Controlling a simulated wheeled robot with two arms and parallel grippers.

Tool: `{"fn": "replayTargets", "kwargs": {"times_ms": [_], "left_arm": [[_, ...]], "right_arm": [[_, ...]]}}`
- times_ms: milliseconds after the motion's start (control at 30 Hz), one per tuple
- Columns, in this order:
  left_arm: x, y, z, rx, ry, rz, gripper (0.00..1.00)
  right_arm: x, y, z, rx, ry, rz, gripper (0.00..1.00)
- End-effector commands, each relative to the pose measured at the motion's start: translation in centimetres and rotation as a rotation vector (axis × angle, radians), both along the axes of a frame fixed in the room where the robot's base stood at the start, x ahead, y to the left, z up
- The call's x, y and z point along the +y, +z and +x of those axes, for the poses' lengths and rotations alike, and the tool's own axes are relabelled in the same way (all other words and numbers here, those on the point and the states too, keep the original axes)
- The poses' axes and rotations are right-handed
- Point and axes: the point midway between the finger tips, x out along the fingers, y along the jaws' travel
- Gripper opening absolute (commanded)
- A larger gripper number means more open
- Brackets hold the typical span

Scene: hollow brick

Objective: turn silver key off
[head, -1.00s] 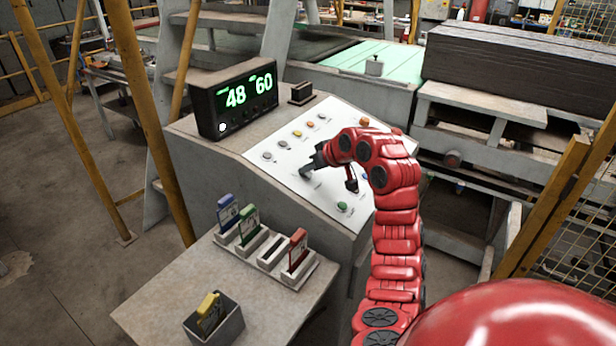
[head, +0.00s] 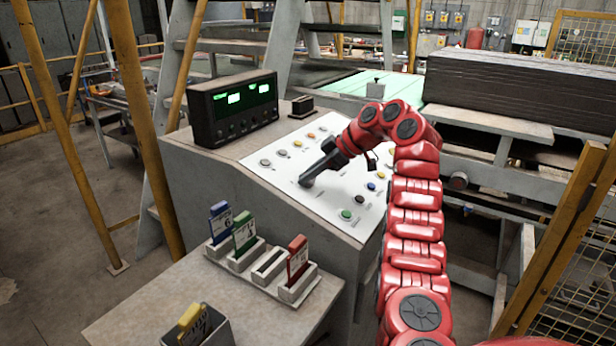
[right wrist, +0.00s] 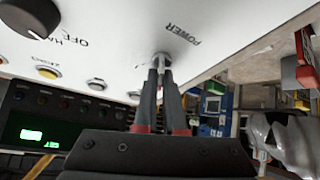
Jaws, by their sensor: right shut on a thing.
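The silver key (right wrist: 161,62) sits in its round lock on the white panel (right wrist: 215,45), beside the printed word POWER, in the right wrist view. My right gripper (right wrist: 160,78) is shut on the key, with both dark fingertips close together around it. In the head view my right gripper (head: 310,178) reaches down to the left part of the sloped panel (head: 280,178), and it hides the key there. My left gripper is in neither view.
A black display box (head: 233,108) stands behind the panel. Coloured buttons and a black knob (right wrist: 30,15) are close to the gripper. Coloured cards stand in a holder (head: 262,265) on the front table. A yellow post (head: 560,225) is at right.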

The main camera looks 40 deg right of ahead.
Motion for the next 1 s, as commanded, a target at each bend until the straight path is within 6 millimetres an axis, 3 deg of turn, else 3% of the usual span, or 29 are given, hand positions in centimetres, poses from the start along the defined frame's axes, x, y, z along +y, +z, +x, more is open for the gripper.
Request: {"fn": "replayTargets", "kwargs": {"times_ms": [33,733,900,1000], "left_arm": [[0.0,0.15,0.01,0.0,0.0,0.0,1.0],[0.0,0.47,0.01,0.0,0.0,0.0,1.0],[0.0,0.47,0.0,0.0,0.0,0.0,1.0],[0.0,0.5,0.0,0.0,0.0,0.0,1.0]], "right_arm": [[0.0,-0.68,-0.37,0.023,0.02,0.002,0.0],[0.03,-1.08,-0.4,0.018,0.086,-0.015,0.0],[-0.08,-0.97,-0.34,0.014,0.082,-0.016,0.34],[-0.17,-0.81,-0.3,0.01,0.079,-0.016,0.38]]}}
